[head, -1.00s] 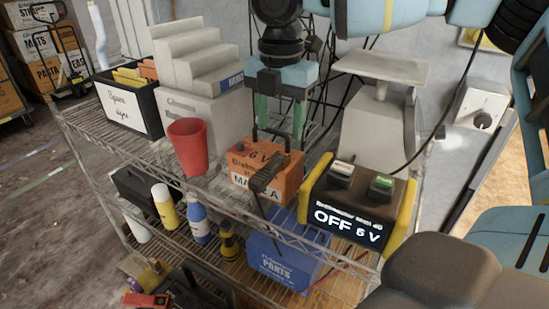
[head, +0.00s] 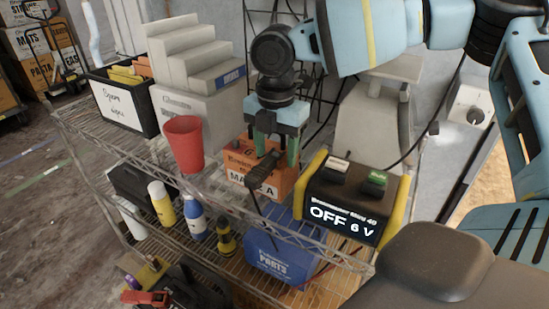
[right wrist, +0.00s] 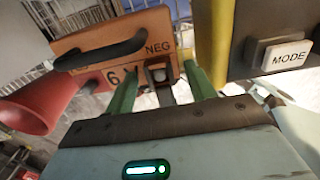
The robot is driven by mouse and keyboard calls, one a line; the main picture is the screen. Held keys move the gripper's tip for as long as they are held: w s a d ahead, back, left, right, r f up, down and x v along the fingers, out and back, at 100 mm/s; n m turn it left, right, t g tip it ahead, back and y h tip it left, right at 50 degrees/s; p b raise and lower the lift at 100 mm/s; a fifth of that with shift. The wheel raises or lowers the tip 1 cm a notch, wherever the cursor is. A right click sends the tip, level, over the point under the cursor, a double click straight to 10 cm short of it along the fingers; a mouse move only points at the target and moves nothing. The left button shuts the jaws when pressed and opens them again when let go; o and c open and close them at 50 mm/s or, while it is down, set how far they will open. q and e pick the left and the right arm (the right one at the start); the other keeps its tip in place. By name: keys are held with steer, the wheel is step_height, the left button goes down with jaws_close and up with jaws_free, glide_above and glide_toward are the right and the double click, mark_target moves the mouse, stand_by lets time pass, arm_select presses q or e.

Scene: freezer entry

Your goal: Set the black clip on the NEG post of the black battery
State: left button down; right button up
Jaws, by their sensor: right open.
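An orange battery (head: 237,167), marked 6 V, stands on the upper shelf; its NEG label shows in the right wrist view (right wrist: 160,47). I see no battery clearly black at this spot. A dark clip (head: 263,171) sits at the battery's front right with its cable hanging down. My right gripper (head: 277,150) is open, with its green fingers pointing down over the battery's right end. In the right wrist view the fingers (right wrist: 160,74) stand on either side of a small grey block and dark piece beside NEG. I cannot tell whether the clip grips the post. My left gripper is not in view.
A charger (head: 322,195) reading OFF 6 V stands close on the right. A red cup (head: 183,145) stands on the left. A blue parts box (head: 280,255) and several bottles are on the lower shelf. A grey stepped block (head: 190,60) stands behind.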

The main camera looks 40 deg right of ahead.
mark_target(273, 156)
steer(key=c, duration=1.1)
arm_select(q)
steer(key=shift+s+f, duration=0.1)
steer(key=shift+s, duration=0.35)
arm_select(e)
steer(key=shift+c, duration=0.2)
steer(key=shift+r, duration=0.1)
